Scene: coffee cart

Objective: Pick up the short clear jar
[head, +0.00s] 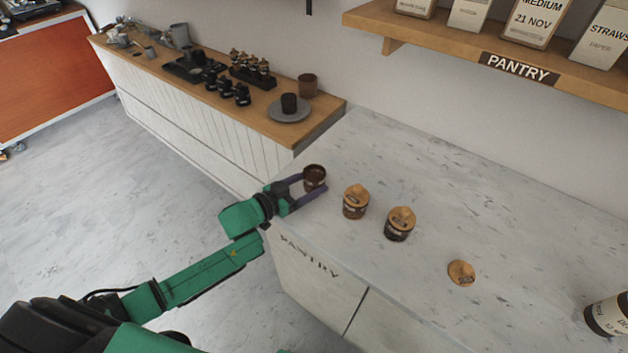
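A short clear jar (315,175) with dark brown contents and no lid stands near the left end of the marble-look counter in the head view. My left gripper (309,184) is at this jar, with its purple fingers apart on either side of the jar's body. I cannot tell whether the fingers press on the glass. The jar looks upright, and its lower part is partly hidden by the near finger. My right gripper is not in view.
Two jars with wooden lids, one lighter (355,206) and one darker (398,230), stand to the right. A larger labelled jar (607,315) is at the right edge. A pantry shelf (460,47) overhangs the back.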

